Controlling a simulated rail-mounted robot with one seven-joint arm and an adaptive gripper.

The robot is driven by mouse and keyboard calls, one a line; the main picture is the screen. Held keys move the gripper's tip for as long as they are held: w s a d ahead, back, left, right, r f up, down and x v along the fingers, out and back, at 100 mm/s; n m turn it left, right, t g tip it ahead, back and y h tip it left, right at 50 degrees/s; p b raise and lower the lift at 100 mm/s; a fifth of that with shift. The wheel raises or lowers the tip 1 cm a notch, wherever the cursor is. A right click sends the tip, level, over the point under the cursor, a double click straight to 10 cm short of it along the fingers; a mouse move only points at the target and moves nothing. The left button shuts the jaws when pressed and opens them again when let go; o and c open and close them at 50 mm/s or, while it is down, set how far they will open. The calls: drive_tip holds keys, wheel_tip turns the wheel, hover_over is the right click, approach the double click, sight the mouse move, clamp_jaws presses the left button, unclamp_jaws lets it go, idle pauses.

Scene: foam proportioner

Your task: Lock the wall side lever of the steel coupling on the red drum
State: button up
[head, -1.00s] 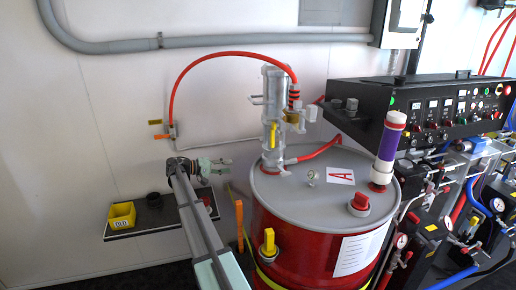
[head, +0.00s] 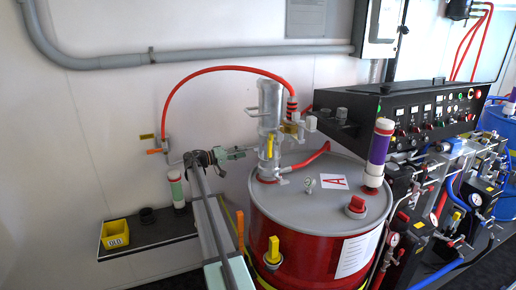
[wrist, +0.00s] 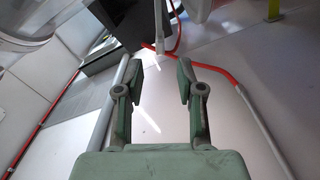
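The red drum (head: 305,235) stands upright with a grey lid. A grey metal pump (head: 269,125) rises from the lid. At its upper right a red hose ends in a banded coupling (head: 292,114) with brass-coloured and grey parts below. A grey lever-like piece (head: 311,123) sticks out to the right, and another grey piece (head: 251,112) to the left of the pump. I cannot tell which is the wall side lever. My gripper (head: 240,153) is left of the pump, below coupling height. In the wrist view my gripper (wrist: 160,70) is open with nothing between its fingers.
A black control panel (head: 400,110) and a purple-white cylinder (head: 380,155) stand right of the pump. The red hose (head: 220,69) arches from a wall valve (head: 165,148).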

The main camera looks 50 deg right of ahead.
drive_tip(key=p+x, duration=0.1)
drive_tip(key=x, duration=0.7)
drive_tip(key=shift+s+d+p, duration=0.1)
drive_tip(key=shift+d+p, duration=0.1)
drive_tip(key=shift+p, duration=0.2)
drive_tip(key=shift+c, duration=0.3)
clamp_jaws()
